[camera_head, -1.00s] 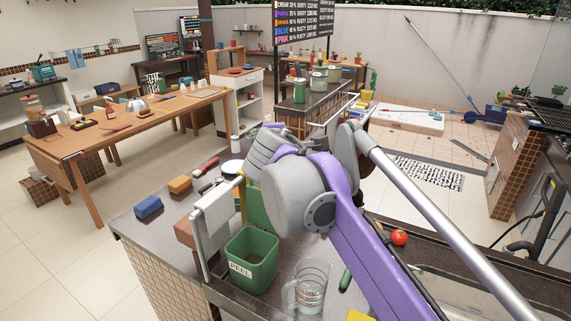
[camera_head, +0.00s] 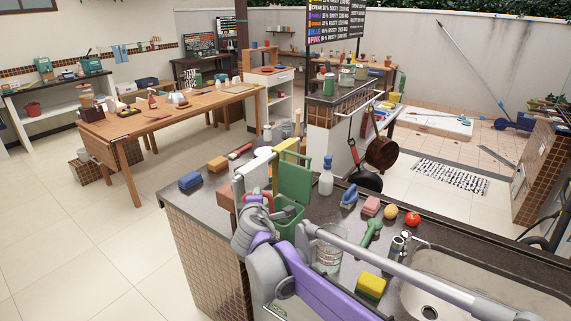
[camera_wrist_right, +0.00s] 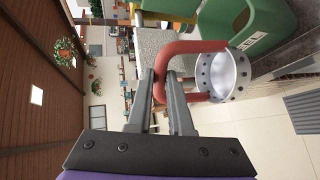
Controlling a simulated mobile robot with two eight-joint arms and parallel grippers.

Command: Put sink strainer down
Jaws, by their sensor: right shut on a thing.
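The sink strainer (camera_wrist_right: 222,78) is a pale metal cup with small holes around its rim and a red looped handle (camera_wrist_right: 183,47). In the right wrist view my right gripper (camera_wrist_right: 160,88) is shut on the red handle, and the cup hangs off to the right of the fingers. In the head view my right gripper (camera_head: 256,204) is at the left end of the counter, in front of the green peel bin (camera_head: 287,217); the strainer is mostly hidden there. The sink (camera_head: 475,283) with its drain is at the lower right. My left gripper is not in view.
The counter holds a blue sponge (camera_head: 190,180), a spray bottle (camera_head: 326,177), a clear jug (camera_head: 328,250), a green brush (camera_head: 371,233), a tomato (camera_head: 412,219) and a yellow sponge (camera_head: 371,287). A faucet (camera_head: 398,245) stands by the sink. Bare counter shows at the left end (camera_head: 200,200).

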